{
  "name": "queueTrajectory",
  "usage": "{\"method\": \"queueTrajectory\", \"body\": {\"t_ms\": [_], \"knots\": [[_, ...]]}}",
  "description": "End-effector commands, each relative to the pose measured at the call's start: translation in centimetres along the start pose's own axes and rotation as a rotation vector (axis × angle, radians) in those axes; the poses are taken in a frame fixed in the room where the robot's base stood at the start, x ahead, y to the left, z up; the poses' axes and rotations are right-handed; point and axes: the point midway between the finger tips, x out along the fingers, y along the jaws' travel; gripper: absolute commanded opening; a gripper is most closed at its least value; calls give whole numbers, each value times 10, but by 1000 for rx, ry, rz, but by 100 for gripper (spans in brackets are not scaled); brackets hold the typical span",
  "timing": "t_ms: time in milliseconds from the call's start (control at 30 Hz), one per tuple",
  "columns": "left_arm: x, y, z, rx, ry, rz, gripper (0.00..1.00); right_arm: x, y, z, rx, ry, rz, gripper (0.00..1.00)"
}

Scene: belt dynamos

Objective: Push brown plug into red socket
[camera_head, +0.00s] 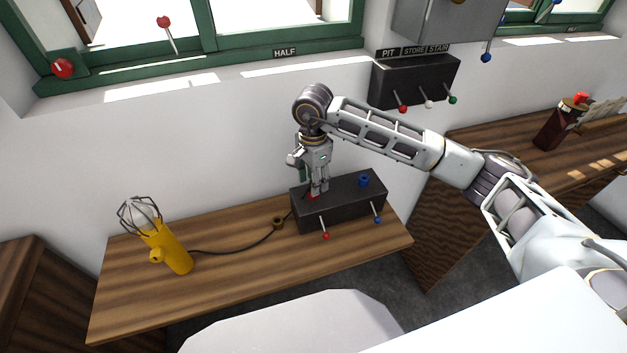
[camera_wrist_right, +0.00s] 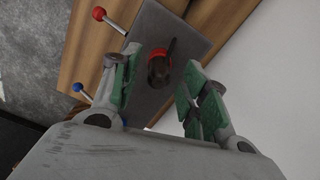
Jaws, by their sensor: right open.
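A dark box (camera_head: 345,208) on the wooden table carries a red socket (camera_head: 312,197) and a blue socket (camera_head: 363,181) on top. My left gripper is not in view.
A yellow caged lamp (camera_head: 170,248) stands on the table at left; its black cable (camera_head: 232,252) runs towards the box. Red (camera_head: 325,235) and blue (camera_head: 377,219) levers stick out in front. A wall switch box (camera_head: 414,80) is behind.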

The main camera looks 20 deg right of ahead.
Motion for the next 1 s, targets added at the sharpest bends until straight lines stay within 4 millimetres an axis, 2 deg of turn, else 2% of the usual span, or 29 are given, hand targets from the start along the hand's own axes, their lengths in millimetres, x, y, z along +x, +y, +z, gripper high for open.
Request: {"method": "queueTrajectory", "body": {"t_ms": [600, 800, 1000], "knots": [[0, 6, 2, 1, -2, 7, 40, -62, 0, 0, 0, 0, -2, 45], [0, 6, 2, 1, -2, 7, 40, -73, 0, 0, 0, -1, -1, 45], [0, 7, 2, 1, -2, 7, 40, -74, 0, 0, 0, -1, 0, 45]]}}
